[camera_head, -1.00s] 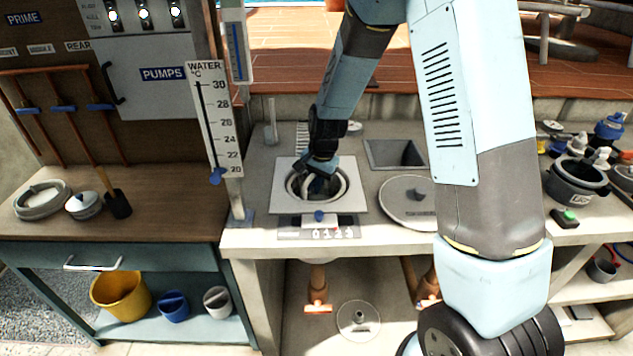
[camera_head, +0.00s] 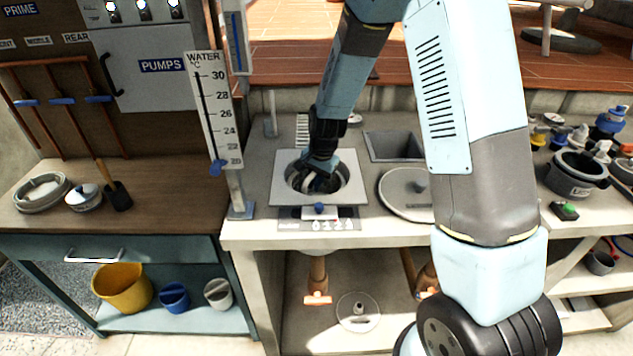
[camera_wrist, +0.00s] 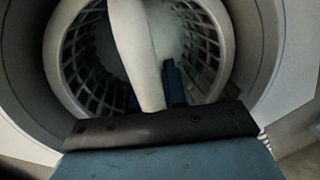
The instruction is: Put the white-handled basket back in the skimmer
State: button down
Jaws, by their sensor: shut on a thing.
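The skimmer's square pale plate (camera_head: 352,190) is set in the counter, with a round opening in its middle. My gripper (camera_head: 318,184) points down into this opening. It is shut on the white handle (camera_wrist: 138,50) of the basket. The basket's pale slotted wall (camera_wrist: 82,62) and rim show inside the round opening in the wrist view. The basket is down in the opening, below the plate's face. Its bottom is mostly hidden by the handle and my gripper, so I cannot tell whether it rests on anything.
A round grey lid (camera_head: 402,206) with a knob lies right of the plate. A square recess (camera_head: 395,146) is behind it. A blue-tabbed number strip (camera_head: 320,224) is in front. The water gauge (camera_head: 213,110) stands upright at the left.

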jog(key=shift+f, duration=0.15)
jog(key=shift+f, duration=2.25)
jog(key=shift+f, duration=0.3)
dwell(0.4)
jog(key=c, duration=0.9)
grip_release()
jog(key=shift+c, duration=0.2)
jog(key=shift+r, duration=2.5)
jog(key=shift+r, duration=0.1)
notch_tip(320, 180, up, 8)
jog(key=shift+r, duration=0.2)
